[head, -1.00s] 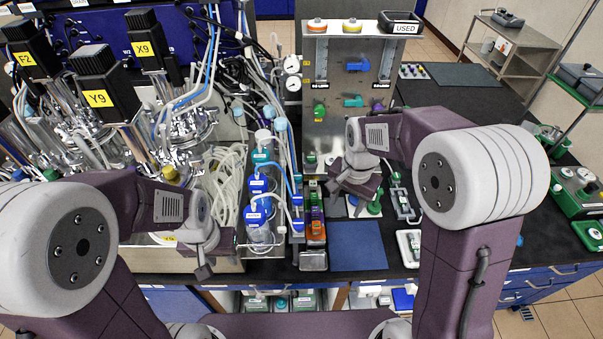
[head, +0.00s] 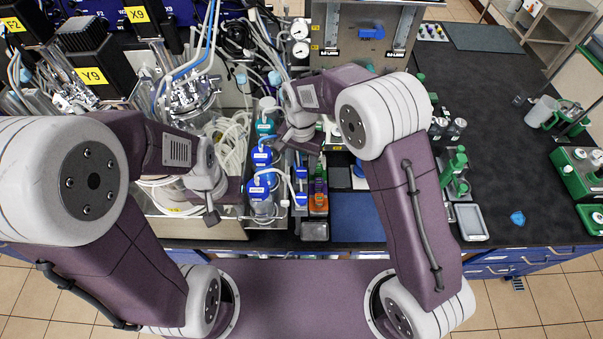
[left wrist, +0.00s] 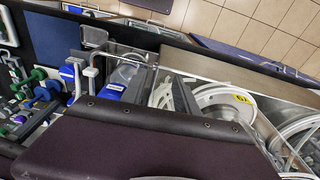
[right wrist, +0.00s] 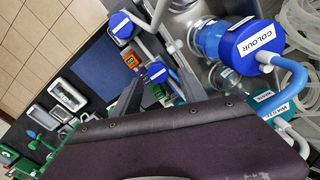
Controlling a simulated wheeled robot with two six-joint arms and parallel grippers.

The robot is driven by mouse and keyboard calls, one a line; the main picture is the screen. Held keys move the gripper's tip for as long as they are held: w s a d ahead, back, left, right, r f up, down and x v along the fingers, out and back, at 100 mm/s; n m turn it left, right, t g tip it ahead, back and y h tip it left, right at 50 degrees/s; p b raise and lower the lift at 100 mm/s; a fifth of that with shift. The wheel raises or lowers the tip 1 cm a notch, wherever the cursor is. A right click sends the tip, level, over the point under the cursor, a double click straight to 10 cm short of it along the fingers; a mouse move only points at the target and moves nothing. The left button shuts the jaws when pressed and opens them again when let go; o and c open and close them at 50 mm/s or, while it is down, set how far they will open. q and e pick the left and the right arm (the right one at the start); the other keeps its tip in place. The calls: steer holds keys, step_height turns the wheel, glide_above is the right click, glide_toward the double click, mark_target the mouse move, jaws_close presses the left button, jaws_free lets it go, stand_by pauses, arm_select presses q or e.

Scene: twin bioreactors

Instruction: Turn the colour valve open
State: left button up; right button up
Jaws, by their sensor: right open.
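A bottle with a blue cap labelled COLOUR (right wrist: 248,45) shows in the right wrist view, with a tube from its cap. Two small blue parts with white labels, one farther (right wrist: 122,25) and one nearer (right wrist: 157,72), sit beside the bottles; I cannot tell which is the colour valve. In the head view these blue parts (head: 301,200) stand right of the blue-capped bottles (head: 258,189). My right gripper (head: 298,142) is open and empty above the far end of this row. My left gripper (head: 218,203) is open and empty over the tray of tubing, left of the bottles.
A metal panel (head: 340,50) with a blue handle (head: 371,33) stands behind. Glass reactors and loose hoses (head: 232,135) crowd the left. A blue mat (head: 357,217) lies right of the row. Green tools (head: 455,170) stand farther right, and the dark bench beyond is mostly clear.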

arm_select(q)
steer(key=shift+s+f+b, duration=0.15)
steer(key=shift+f+b, duration=0.05)
steer(key=shift+f, duration=0.3)
steer(key=shift+s+f+b, duration=0.15)
steer(key=shift+f+b, duration=0.05)
steer(key=shift+f, duration=0.3)
arm_select(e)
steer(key=shift+s+a+f, duration=0.1)
steer(key=shift+s+f, duration=0.15)
steer(key=shift+f, duration=0.75)
steer(key=shift+s, duration=0.2)
steer(key=shift+r, duration=0.15)
steer(key=shift+w, duration=0.1)
arm_select(q)
steer(key=shift+d+r, duration=0.1)
steer(key=shift+r, duration=0.05)
arm_select(e)
steer(key=shift+w, duration=0.15)
steer(key=c, duration=0.3)
arm_select(q)
steer(key=shift+w, duration=0.1)
arm_select(e)
jaws_close()
